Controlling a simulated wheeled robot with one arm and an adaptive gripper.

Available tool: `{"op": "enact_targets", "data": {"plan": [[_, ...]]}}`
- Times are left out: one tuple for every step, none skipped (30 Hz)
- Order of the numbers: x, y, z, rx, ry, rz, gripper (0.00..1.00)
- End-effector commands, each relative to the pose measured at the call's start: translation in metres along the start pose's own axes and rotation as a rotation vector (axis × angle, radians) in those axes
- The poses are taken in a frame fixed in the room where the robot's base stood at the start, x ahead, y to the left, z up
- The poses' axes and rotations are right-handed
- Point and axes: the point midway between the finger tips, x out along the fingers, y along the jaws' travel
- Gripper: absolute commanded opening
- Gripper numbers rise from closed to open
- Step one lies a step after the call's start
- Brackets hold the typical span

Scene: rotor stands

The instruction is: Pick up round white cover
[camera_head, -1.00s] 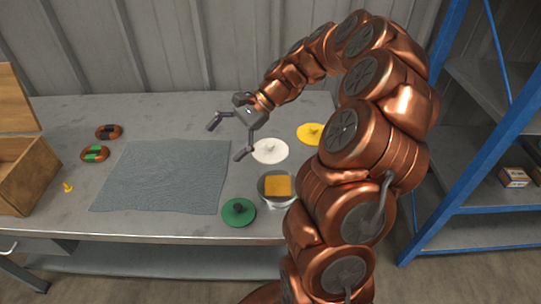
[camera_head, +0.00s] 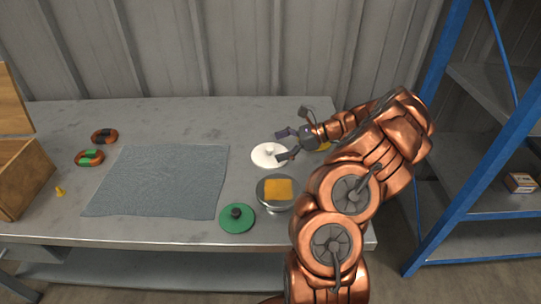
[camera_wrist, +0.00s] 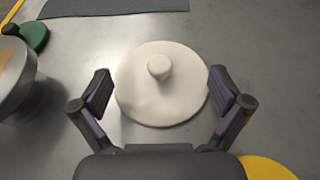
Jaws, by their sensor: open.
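The round white cover (camera_head: 266,155) is a flat disc with a small knob in the middle, lying on the grey metal table (camera_head: 160,123). In the wrist view the white cover (camera_wrist: 162,92) lies between the two spread fingers, its knob pointing up. My gripper (camera_head: 285,144) is open and empty, at the right edge of the cover in the head view. In the wrist view my gripper (camera_wrist: 160,92) has a finger on either side of the disc. I cannot tell if the fingers touch it.
A metal bowl with an orange block (camera_head: 278,189) stands just in front of the cover. A green cover (camera_head: 236,218) lies in front of that. A yellow cover (camera_wrist: 266,168) is partly hidden by my arm. A blue-grey mat (camera_head: 160,180) lies to the left.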

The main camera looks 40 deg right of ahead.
Motion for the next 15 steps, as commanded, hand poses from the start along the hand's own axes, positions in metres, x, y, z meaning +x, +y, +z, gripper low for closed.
{"op": "enact_targets", "data": {"plan": [[0.003,0.000,0.000,0.000,-0.001,0.001,1.00],[0.005,0.000,0.001,0.000,-0.001,0.001,1.00],[0.007,0.001,0.001,0.000,-0.002,0.002,1.00],[0.009,0.001,0.001,0.001,-0.002,0.003,1.00],[0.013,0.001,0.002,0.001,-0.003,0.004,1.00],[0.017,0.001,0.002,0.001,-0.004,0.005,1.00],[0.021,0.001,0.002,0.001,-0.004,0.006,1.00],[0.026,0.001,0.003,0.001,-0.004,0.006,1.00],[0.032,0.001,0.003,0.001,-0.002,0.005,1.00],[0.036,0.001,0.002,0.001,-0.001,0.004,1.00],[0.040,0.000,0.002,0.000,-0.001,0.004,1.00],[0.045,0.000,0.002,0.000,-0.001,0.003,1.00],[0.048,0.000,0.002,-0.001,-0.001,0.003,1.00],[0.050,0.000,0.002,-0.001,-0.002,0.003,1.00],[0.052,0.000,0.002,-0.001,-0.002,0.003,1.00]]}}
